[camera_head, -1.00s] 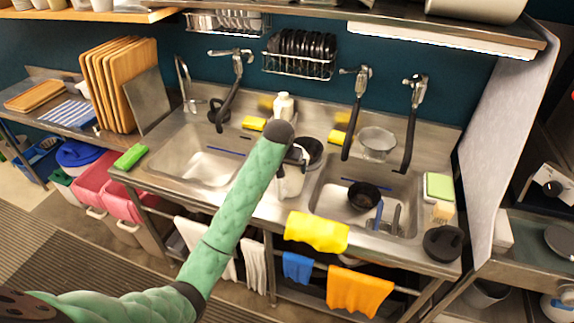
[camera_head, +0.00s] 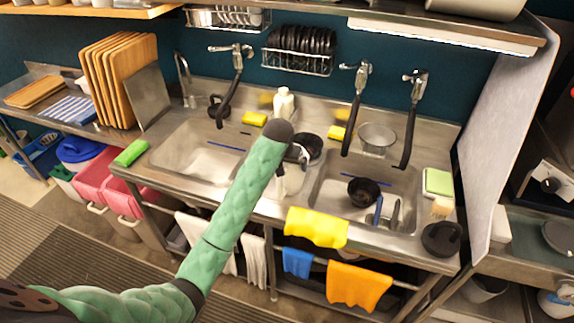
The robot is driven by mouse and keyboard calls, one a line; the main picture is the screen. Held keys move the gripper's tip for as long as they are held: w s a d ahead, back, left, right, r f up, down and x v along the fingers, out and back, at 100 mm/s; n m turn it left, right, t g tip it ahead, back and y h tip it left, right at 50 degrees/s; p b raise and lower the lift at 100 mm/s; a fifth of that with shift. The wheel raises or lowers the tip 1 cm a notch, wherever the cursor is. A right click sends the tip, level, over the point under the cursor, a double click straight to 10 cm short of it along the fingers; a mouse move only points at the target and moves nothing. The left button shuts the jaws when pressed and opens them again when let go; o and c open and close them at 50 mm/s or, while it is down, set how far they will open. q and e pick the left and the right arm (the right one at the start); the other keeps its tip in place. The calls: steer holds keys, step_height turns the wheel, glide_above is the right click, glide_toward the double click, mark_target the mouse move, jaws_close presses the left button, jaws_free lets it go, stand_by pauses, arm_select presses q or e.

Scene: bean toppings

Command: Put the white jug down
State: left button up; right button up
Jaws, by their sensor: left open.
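My left gripper (camera_head: 301,156) is at the end of my green-sleeved arm, over the counter strip between the two sink basins. It is open; its dark wrist hides much of it. The white jug (camera_head: 292,180) shows just below and beside the gripper, partly hidden by my arm. It appears upright on the strip between the basins, though its base is hard to see. I cannot tell whether a finger still touches it. My right gripper is not in view.
A dark round pot (camera_head: 309,146) is just behind the gripper. A white bottle (camera_head: 284,104) stands at the back. The right basin (camera_head: 335,190) holds a black pan (camera_head: 364,191); the left basin (camera_head: 190,150) looks empty. A yellow cloth (camera_head: 316,228) hangs over the front edge.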

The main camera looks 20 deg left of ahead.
arm_select(q)
steer(key=b+v, duration=0.3)
steer(key=v, duration=0.2)
steer(key=shift+s+r, duration=0.2)
steer(key=shift+r, duration=0.1)
steer(key=shift+b+v, duration=0.6)
steer(key=shift+v, duration=1.6)
steer(key=shift+s+a+r, duration=0.1)
steer(key=shift+s+r, duration=0.2)
steer(key=shift+r, duration=0.25)
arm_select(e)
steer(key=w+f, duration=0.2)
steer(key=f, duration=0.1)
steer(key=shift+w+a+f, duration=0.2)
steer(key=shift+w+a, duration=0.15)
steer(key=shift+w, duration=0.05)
